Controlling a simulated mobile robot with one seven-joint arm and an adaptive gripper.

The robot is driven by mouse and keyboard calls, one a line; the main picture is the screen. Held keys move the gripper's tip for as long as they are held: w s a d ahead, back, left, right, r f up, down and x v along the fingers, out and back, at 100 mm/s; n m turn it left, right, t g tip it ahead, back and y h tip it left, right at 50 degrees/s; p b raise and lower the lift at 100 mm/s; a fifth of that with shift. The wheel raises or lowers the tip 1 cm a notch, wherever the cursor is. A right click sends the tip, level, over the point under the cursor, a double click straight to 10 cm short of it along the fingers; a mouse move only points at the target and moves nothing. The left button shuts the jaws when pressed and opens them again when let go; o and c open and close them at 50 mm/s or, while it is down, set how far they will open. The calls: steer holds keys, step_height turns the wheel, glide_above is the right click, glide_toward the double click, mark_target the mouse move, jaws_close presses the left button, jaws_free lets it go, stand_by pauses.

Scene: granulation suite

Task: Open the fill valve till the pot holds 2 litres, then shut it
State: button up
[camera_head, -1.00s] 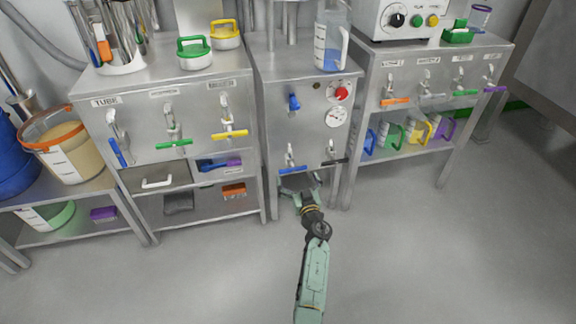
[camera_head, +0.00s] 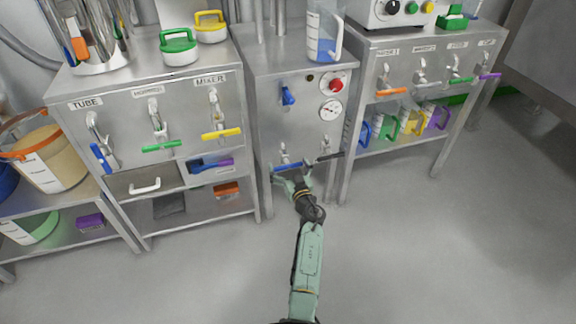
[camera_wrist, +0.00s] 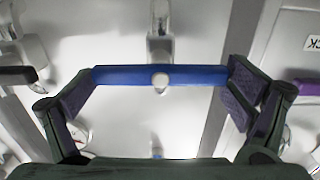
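A blue-handled valve (camera_head: 288,167) sits low on the front of the middle steel cabinet, its bar roughly level. In the wrist view the blue bar (camera_wrist: 190,75) spans most of the gap between my fingers. My gripper (camera_head: 290,178) is open wide, one finger by each end of the bar; I cannot tell whether either touches. A clear marked jug (camera_head: 323,48) with some blue liquid stands on top of this cabinet. Its level cannot be read. No legible label shows which valve is the fill valve, and no vessel is clearly identifiable as the pot.
A black-handled valve (camera_head: 330,157) is close right of the blue bar. Above are a blue lever (camera_head: 287,95), a red knob (camera_head: 337,86) and a gauge (camera_head: 331,110). Valve cabinets stand left (camera_head: 125,105) and right (camera_head: 425,62). The floor (camera_head: 430,255) in front is clear.

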steer(key=c, duration=0.7)
steer(key=shift+o, duration=0.2)
steer(key=shift+n, duration=0.3)
steer(key=n+p, duration=0.1)
steer(key=n, duration=0.1)
steer(key=shift+a+n, duration=0.1)
steer(key=shift+n, duration=0.2)
steer(key=n, duration=0.3)
steer(key=shift+a+n, duration=0.1)
steer(key=shift+n, duration=0.2)
steer(key=n, duration=0.5)
steer(key=shift+a+f, duration=0.1)
steer(key=shift+f, duration=0.1)
steer(key=n+b, duration=0.1)
steer(key=n, duration=0.5)
steer(key=shift+f, duration=0.15)
steer(key=o, duration=0.9)
